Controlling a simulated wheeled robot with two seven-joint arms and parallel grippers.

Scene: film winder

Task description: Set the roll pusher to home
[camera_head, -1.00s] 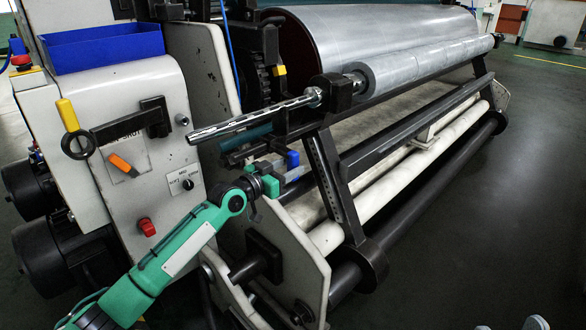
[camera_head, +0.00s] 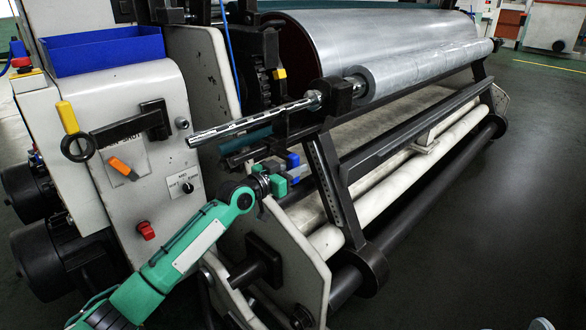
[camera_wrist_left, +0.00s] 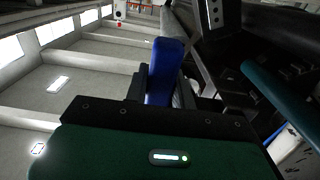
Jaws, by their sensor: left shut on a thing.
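In the left wrist view the blue handle (camera_wrist_left: 165,72) stands upright just beyond the black and green gripper body. No part is clearly marked as the roll pusher. My right gripper is not clearly in view.
The silver shaft (camera_head: 240,124) juts out just above my left gripper. The white machine cabinet (camera_head: 165,215) with an orange switch (camera_head: 123,168) and a red knob (camera_head: 146,230) stands to the left. White rollers (camera_head: 400,185) and a dark bar (camera_head: 420,215) lie right. Open floor is at far right.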

